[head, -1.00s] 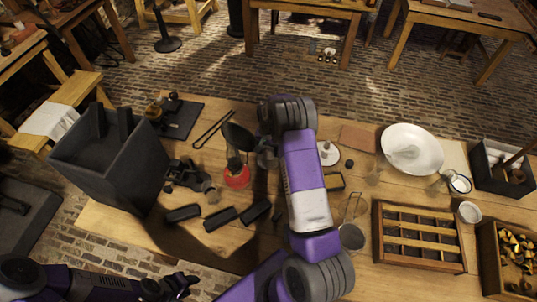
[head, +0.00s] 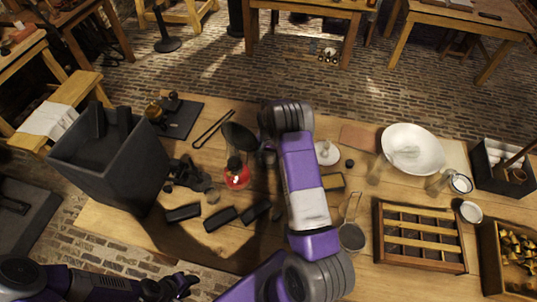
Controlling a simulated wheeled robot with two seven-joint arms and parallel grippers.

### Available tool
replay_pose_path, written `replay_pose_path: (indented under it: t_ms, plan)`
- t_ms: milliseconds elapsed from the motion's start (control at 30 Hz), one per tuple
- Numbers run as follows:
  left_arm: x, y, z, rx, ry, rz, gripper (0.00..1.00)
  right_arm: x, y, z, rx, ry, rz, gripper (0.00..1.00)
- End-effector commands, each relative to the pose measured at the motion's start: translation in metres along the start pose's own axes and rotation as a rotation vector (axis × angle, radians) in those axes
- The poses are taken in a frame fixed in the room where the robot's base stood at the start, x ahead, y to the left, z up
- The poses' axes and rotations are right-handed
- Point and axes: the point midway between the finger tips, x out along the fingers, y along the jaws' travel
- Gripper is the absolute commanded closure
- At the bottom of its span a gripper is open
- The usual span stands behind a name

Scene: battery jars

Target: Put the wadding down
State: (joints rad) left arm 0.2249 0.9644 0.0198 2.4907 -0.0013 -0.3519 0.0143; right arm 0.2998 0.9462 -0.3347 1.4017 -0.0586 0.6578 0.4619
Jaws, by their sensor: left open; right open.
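A soft white clump, possibly the wadding (head: 405,152), lies in the white bowl (head: 428,140) at the back right; I cannot tell for sure what it is. My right arm reaches up over the middle of the table and bends down at its far end. My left gripper (head: 184,285) is open and empty at the bottom, off the table's front edge.
A tall dark bin (head: 112,165) stands at the table's left. Several black blocks (head: 220,219) lie near the front. A white dish (head: 327,153) stands right of my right arm. A wooden divided tray (head: 420,263) and a box of brass pieces (head: 515,250) are at the right.

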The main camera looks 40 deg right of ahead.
Motion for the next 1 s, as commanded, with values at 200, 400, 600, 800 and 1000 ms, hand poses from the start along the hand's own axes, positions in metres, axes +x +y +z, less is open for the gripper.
replay_pose_path:
  t_ms: [200, 400, 600, 800, 1000]
  plan:
    - [-0.004, 0.002, 0.000, 0.000, 0.000, 0.000, 0.57, -0.012, -0.001, -0.001, 0.000, 0.003, -0.002, 0.20]
    - [-0.004, 0.002, 0.000, 0.000, 0.000, 0.000, 0.57, -0.054, -0.001, -0.001, 0.000, 0.004, -0.003, 0.20]
    - [-0.005, 0.002, 0.000, 0.000, 0.000, 0.000, 0.57, -0.096, -0.001, -0.001, 0.001, 0.003, -0.002, 0.20]
    - [-0.006, 0.002, 0.000, 0.000, 0.000, 0.000, 0.57, -0.119, 0.000, 0.000, 0.001, 0.001, -0.001, 0.20]
    - [-0.006, 0.002, 0.000, 0.000, 0.000, 0.000, 0.57, -0.124, 0.000, 0.000, 0.001, 0.000, 0.000, 0.20]
